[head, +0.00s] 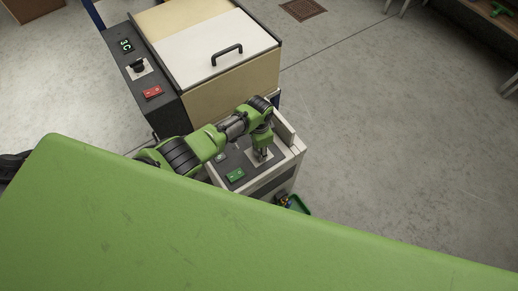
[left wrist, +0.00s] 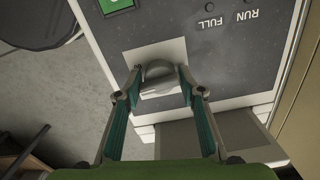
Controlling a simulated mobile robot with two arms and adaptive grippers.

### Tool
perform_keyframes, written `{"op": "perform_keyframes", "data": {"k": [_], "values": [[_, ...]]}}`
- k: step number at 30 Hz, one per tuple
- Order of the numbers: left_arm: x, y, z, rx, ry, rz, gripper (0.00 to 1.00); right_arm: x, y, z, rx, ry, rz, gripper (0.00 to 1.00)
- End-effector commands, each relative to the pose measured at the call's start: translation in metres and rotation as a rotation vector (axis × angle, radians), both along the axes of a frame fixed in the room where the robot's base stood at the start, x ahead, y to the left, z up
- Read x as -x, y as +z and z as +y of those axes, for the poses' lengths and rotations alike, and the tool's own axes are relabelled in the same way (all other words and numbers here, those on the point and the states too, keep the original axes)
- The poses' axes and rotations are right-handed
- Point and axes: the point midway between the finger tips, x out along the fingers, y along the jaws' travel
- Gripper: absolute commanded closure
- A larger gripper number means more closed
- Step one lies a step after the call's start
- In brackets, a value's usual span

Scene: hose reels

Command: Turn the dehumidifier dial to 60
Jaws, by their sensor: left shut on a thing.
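The dehumidifier (head: 285,174) is a pale box with a dark top panel, in the middle of the head view. Its dial (left wrist: 159,73) is a grey knob on a light square plate (left wrist: 137,54) in the left wrist view. My left gripper (head: 262,155) reaches down onto the panel in the head view. In the left wrist view its fingers (left wrist: 160,76) are shut on the dial, one on each side. The dial's scale and pointer cannot be read. My right gripper is not in view.
A green switch (head: 236,175) sits on the same panel, and FULL and RUN labels (left wrist: 228,17) are printed there. Behind stands a larger cabinet with a white lid (head: 205,45), a black knob (head: 138,66) and a red switch (head: 153,92). Open floor (head: 400,150) lies right.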

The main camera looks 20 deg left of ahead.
Motion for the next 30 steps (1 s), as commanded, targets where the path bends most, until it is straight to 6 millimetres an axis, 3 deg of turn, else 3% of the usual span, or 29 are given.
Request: {"op": "perform_keyframes", "data": {"k": [15, 30], "values": [[-0.0003, -0.0001, -0.0004, 0.000, -0.443, -0.001, 0.85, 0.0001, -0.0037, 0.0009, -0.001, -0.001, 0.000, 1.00], [-0.0001, 0.0004, -0.0004, 0.001, -0.623, -0.001, 0.85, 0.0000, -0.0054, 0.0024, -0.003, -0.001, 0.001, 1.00]]}}
